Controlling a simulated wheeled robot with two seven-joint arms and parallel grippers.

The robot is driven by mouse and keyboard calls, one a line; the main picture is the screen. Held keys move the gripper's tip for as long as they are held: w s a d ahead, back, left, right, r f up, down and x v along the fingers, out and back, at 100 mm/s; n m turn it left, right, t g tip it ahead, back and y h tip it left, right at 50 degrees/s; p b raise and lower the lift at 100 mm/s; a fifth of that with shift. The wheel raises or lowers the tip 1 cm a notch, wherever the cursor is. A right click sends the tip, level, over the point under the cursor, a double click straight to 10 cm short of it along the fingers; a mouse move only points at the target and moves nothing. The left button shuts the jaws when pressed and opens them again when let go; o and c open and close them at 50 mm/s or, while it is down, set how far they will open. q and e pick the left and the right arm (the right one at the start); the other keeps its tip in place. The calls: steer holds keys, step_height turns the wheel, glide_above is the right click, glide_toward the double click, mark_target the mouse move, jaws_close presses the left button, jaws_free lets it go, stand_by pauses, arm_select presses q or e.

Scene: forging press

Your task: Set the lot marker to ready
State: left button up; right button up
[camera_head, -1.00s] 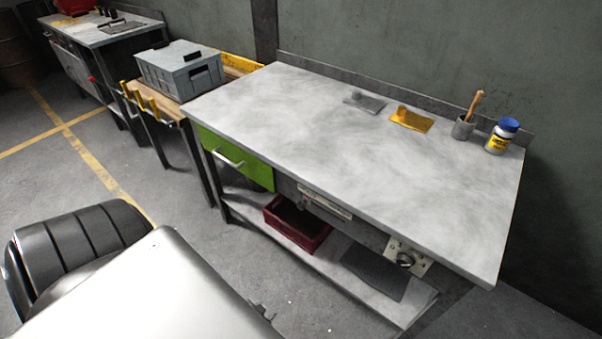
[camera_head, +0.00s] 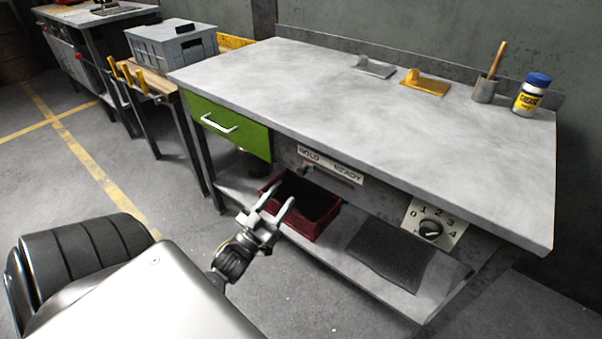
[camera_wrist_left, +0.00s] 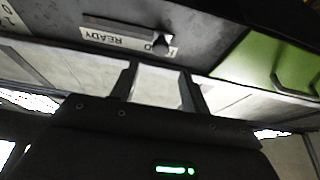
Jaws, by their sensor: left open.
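The lot marker is a slider on the front of the grey bench, with a white label plate (camera_head: 331,165) reading HOLD on the left and READY on the right. Its small dark knob (camera_head: 306,168) sits at the HOLD end. In the left wrist view the label appears upside down, with the knob (camera_wrist_left: 160,45) partly covering HOLD. My left gripper (camera_head: 278,197) is open and empty, below and in front of the marker, apart from it. Its two fingers (camera_wrist_left: 157,78) point up toward the knob in the wrist view. My right gripper is not in view.
A green drawer (camera_head: 228,127) is left of the marker; a dial plate (camera_head: 434,226) is right. A red bin (camera_head: 305,230) stands on the lower shelf, just behind my gripper. The bench top (camera_head: 370,120) is mostly clear, with a brush cup and grease jar (camera_head: 532,95) at the back right.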

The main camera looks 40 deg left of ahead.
mark_target(299, 173)
arm_select(q)
steer(key=x, duration=1)
steer(key=shift+w, duration=0.15)
jaws_close()
